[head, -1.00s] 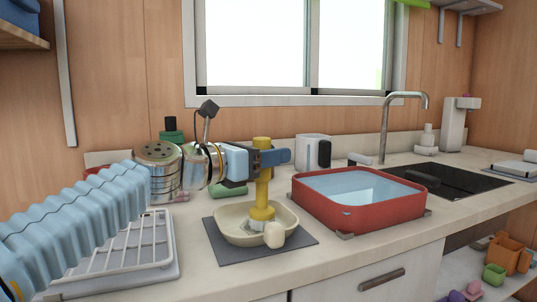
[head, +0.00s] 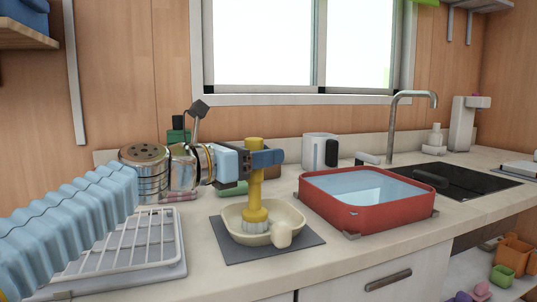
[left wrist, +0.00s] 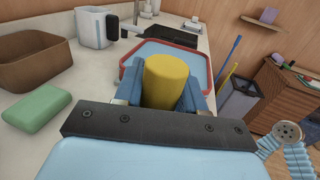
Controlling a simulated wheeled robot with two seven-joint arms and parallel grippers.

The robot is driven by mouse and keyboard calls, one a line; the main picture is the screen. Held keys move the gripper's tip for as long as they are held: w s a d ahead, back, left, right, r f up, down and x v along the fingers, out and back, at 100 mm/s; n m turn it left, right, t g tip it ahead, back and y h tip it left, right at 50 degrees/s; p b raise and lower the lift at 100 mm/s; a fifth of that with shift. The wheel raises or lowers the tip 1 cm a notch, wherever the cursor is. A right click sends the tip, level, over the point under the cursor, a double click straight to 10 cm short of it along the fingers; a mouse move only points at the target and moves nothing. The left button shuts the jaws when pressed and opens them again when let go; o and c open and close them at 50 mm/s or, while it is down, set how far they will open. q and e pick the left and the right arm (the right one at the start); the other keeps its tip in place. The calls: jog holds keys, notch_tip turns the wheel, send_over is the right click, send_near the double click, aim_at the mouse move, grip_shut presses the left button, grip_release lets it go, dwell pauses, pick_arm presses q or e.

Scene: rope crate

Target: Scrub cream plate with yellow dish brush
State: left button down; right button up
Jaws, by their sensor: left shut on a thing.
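The yellow dish brush (head: 256,192) stands upright in the head view. My left gripper (head: 262,158) is shut on its handle, and the yellow handle top (left wrist: 166,80) fills the space between the fingers in the left wrist view. The brush's pale bristles point down into the cream plate (head: 288,216), a shallow dish with a stubby handle at the front right. The bristles appear to rest on the inside of the plate, left of its middle. The plate sits on a dark grey mat (head: 235,252). My right gripper is not in view.
A red basin (head: 375,216) of water stands close to the right of the plate. A white dish rack (head: 125,262) lies to the left. A green sponge (left wrist: 38,107) and a brown box (left wrist: 32,65) lie behind. The sink (head: 460,181) is farther right.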

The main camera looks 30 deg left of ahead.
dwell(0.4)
pick_arm(q)
jog(key=shift+w+d+p, duration=0.4)
jog(key=shift+w+d, duration=0.55)
jog(key=shift+w, duration=0.15)
dwell(0.4)
jog(key=shift+s+a, duration=1)
jog(key=shift+s, duration=0.15)
jog(key=shift+d+p, duration=0.1)
jog(key=shift+p, duration=0.2)
jog(key=shift+w+d, duration=0.1)
jog(key=shift+d, duration=0.9)
jog(key=shift+f, duration=0.1)
